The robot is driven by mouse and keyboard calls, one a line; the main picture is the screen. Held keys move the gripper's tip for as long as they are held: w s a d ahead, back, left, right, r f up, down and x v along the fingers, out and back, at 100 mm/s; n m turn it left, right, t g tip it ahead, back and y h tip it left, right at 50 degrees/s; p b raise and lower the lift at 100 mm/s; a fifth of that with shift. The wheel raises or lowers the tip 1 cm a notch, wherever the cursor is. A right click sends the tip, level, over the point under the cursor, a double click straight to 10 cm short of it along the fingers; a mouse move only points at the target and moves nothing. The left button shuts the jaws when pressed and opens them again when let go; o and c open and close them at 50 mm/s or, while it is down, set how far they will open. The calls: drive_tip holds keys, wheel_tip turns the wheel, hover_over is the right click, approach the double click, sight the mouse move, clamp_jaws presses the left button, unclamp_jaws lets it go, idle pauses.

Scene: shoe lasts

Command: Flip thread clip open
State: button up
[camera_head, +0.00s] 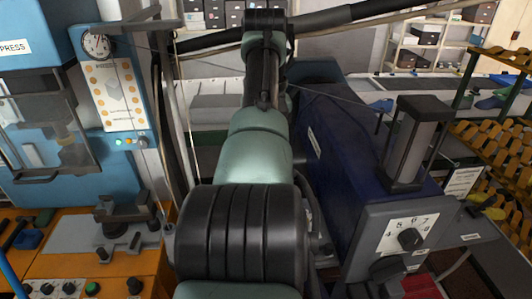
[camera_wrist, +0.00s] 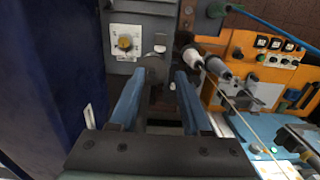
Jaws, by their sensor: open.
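My gripper (camera_wrist: 160,76) shows in the wrist view with its two blue fingers apart and nothing held between them. Beyond the fingertips is a small dark metal part (camera_wrist: 156,68) on a grey machine front; I cannot tell whether it is the thread clip. In the head view my arm fills the middle and my gripper is not visible.
The head view shows a blue press (camera_head: 30,110) left and racks (camera_head: 490,140) right.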

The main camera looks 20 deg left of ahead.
drive_tip(key=shift+r, duration=1.05)
